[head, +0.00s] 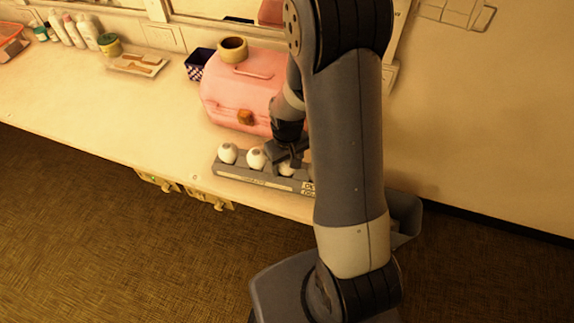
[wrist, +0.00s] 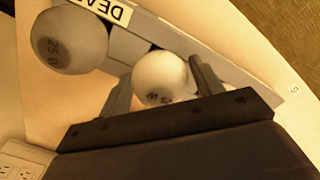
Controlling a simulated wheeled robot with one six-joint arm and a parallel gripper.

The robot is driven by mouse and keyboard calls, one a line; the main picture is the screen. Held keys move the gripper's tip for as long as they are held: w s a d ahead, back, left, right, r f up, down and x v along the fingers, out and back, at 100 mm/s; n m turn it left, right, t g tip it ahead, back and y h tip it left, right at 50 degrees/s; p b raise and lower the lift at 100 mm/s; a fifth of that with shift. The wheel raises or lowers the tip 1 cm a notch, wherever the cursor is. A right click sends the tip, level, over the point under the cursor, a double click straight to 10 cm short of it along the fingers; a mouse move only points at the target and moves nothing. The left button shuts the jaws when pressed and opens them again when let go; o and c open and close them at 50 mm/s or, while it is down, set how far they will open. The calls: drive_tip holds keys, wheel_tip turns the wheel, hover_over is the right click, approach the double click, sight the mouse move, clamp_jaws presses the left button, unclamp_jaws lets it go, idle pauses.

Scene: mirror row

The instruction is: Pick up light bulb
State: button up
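White round light bulbs stand in a row in a grey holder (head: 236,174) near the front edge of the counter. Two of them, the left bulb (head: 228,153) and its neighbour (head: 256,158), show clearly in the head view. My gripper (head: 287,158) is over a third bulb (head: 286,169), partly hidden by it. In the wrist view my gripper (wrist: 162,68) has its fingers apart, one on each side of a white bulb (wrist: 160,78), with narrow gaps seeming to show. Another bulb (wrist: 70,40), marked 25 W, sits to the left, near a label (wrist: 108,10) reading "DEA", partly cut off.
A dark patterned box (head: 199,63), a tray (head: 138,64) and bottles (head: 73,30) are farther left. The counter's left front is clear.

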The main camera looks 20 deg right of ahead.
drive_tip(key=c, duration=0.5)
drive_tip(key=shift+r, duration=0.15)
